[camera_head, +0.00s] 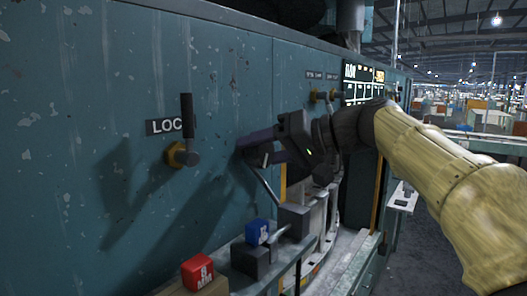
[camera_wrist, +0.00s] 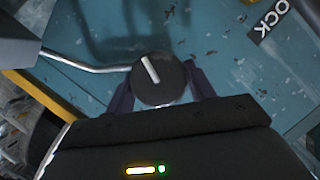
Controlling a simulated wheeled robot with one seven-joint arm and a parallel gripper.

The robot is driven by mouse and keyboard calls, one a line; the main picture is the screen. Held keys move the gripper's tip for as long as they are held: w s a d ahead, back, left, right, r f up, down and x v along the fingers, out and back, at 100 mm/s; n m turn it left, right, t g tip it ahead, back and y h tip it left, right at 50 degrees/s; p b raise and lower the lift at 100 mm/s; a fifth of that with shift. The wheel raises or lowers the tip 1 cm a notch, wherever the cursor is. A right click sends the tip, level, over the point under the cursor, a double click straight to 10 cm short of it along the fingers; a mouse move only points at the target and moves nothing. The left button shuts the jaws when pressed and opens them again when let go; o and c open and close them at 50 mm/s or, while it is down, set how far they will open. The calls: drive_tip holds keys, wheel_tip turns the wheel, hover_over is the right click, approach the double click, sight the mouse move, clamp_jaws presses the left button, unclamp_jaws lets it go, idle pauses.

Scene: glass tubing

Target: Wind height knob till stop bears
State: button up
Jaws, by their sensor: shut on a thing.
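The height knob (camera_wrist: 158,80) is a round black knob with a pale pointer line on its face, seen in the wrist view. My gripper (camera_wrist: 160,88) is shut on it, with one dark finger on each side of the knob. In the head view my gripper (camera_head: 255,150) is against the teal machine panel (camera_head: 70,180), and the arm and fingers hide the knob there. The stop is not something I can pick out in either view.
A lock lever (camera_head: 187,120) on a brass hex fitting stands out from the panel left of my gripper. Below are a red block (camera_head: 197,272) and a blue block (camera_head: 257,231). A thin metal rod (camera_wrist: 85,65) runs close to the knob. A lit display (camera_head: 362,75) is farther along.

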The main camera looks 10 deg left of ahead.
drive_tip(key=o, duration=0.9)
drive_tip(key=shift+w, duration=0.2)
drive_tip(key=b+v, duration=0.3)
drive_tip(key=v, duration=1.4)
drive_tip(key=shift+s+d, duration=0.15)
